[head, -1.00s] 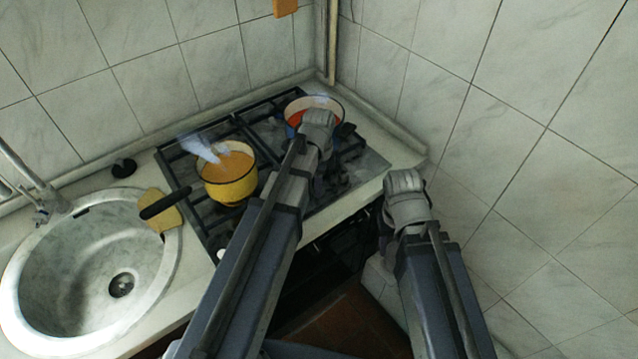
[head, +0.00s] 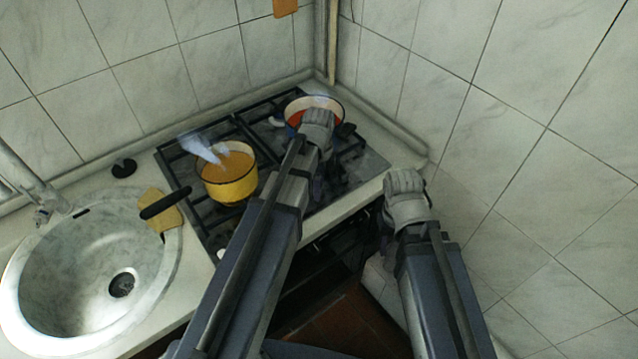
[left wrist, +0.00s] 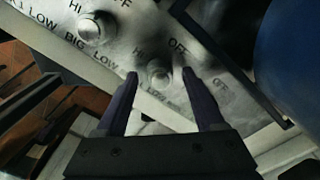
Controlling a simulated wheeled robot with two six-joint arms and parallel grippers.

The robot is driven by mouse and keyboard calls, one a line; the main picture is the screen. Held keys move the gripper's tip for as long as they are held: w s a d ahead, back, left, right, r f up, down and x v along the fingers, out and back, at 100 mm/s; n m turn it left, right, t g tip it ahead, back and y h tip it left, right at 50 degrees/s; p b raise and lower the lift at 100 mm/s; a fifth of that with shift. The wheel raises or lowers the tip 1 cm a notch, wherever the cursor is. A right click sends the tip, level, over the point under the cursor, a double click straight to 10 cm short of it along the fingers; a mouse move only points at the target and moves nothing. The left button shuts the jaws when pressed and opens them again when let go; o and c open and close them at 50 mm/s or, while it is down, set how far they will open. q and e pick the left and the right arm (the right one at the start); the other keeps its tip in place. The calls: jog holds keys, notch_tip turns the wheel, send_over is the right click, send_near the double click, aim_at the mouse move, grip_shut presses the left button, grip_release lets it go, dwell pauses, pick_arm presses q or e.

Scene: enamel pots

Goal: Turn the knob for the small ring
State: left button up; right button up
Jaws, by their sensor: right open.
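In the left wrist view a round metal knob (left wrist: 158,72) stands on the light metal hob panel (left wrist: 215,25), with OFF, HI and LOW print around it. The word for its ring is not readable. My left gripper (left wrist: 160,78) is open, with one fingertip on each side of this knob and gaps left. A second knob (left wrist: 92,26), marked BIG, is at the upper left. In the head view my left arm hides the knobs. My right gripper (head: 374,240) is open and empty, low at the front of the stove.
A yellow pot (head: 229,182) with orange contents steams on the hob's left side. A pot with red contents (head: 300,104) stands at the back right, partly behind my left arm. A sink (head: 60,270) is at the left, a tiled wall (head: 540,150) at the right.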

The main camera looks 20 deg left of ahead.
pick_arm(q)
jog(key=shift+r, duration=0.1)
notch_tip(320, 180, up, 8)
jog(key=p, duration=0.8)
jog(key=shift+f, duration=0.2)
jog(key=shift+s+d, duration=0.2)
jog(key=s+d+n+y, duration=0.1)
jog(key=s+d+n, duration=0.9)
jog(key=s+n, duration=0.3)
jog(key=shift+s, duration=0.5)
jog(key=shift+r, duration=0.1)
